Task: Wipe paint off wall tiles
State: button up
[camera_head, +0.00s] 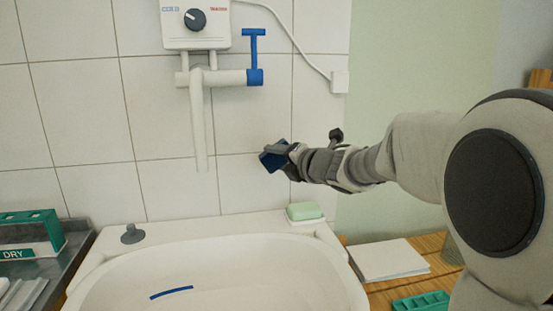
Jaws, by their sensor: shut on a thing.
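My gripper (286,149) is shut on a dark blue block, probably a sponge (270,160). It holds the block at the white wall tiles (180,185), right of the tap spout and above the sink's right rear corner. I cannot tell whether the block touches the tiles. The tiles in view look white with grey joints, and no clear paint mark shows on them. The gripper and block hide a small patch of tile.
A white sink (335,270) stands below, with a blue streak (171,292) inside. Green soap (304,210) sits on its rim. The water heater (196,22) and its spout (198,120) hang left of my gripper. A "DRY" rack (28,252) stands left; papers (388,259) lie right.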

jog(key=shift+s+d, duration=0.1)
jog(key=shift+s, duration=0.5)
jog(key=shift+s+d+b, duration=0.15)
jog(key=shift+s, duration=0.6)
jog(key=shift+s+d+b, duration=0.15)
jog(key=shift+s, duration=0.55)
